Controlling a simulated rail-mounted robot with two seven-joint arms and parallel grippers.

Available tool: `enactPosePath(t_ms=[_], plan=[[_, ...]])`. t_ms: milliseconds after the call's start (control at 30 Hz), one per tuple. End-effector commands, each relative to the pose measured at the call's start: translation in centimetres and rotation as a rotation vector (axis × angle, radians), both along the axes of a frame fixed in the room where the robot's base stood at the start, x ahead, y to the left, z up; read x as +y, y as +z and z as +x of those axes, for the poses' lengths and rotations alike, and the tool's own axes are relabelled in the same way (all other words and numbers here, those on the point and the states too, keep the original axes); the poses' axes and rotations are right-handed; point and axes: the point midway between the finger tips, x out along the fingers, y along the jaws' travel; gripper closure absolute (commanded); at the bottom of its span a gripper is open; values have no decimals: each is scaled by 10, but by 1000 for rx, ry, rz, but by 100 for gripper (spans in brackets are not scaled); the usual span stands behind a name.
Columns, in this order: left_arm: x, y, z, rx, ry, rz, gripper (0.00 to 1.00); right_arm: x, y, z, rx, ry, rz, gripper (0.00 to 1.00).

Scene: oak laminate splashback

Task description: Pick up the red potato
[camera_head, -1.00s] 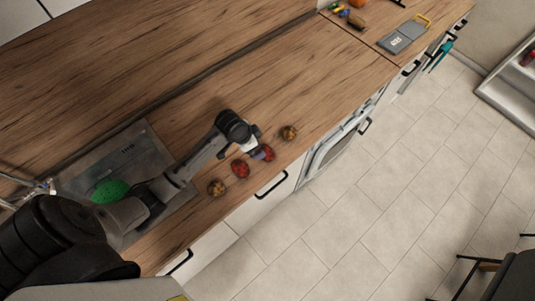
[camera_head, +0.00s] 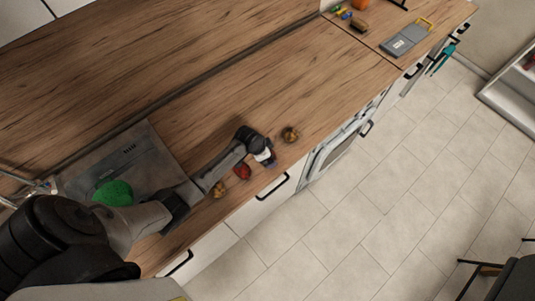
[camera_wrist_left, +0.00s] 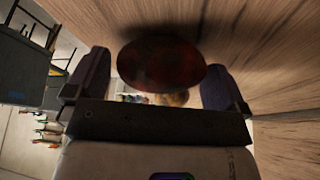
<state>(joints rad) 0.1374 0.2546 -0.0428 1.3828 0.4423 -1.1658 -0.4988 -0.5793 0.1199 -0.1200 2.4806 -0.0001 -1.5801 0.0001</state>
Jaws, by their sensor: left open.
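My left gripper (camera_head: 266,158) is low at the counter's front edge in the head view, over the spot where one red potato lay; that potato is hidden there. In the left wrist view a dark red potato (camera_wrist_left: 162,63) sits between the two spread fingers of the left gripper (camera_wrist_left: 155,75), with gaps at its sides. Another red potato (camera_head: 242,171) lies just left of the gripper. My right gripper is not in view.
A brown potato (camera_head: 290,134) lies right of the gripper, another (camera_head: 218,189) to the left, partly by my arm. A sink (camera_head: 150,160) holds a green object (camera_head: 113,193). A grey board (camera_head: 405,39) lies far right. The counter behind is clear.

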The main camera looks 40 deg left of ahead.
Motion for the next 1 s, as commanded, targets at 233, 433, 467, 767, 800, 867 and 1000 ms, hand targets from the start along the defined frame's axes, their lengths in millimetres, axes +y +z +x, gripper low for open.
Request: enactPosePath(t_ms=[233,433,467,767,800,867,1000], plan=[[-2,-9,3,0,-1,0,0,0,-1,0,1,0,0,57],[-2,-9,3,0,-1,0,3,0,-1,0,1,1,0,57],[-2,-9,3,0,-1,0,6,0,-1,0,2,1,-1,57],[-2,-9,3,0,-1,0,34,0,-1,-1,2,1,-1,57],[-2,-9,3,0,-1,0,38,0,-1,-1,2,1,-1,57],[-2,-9,3,-1,-1,0,42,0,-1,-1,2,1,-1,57],[-2,-9,3,-1,-1,0,42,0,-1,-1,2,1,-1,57]])
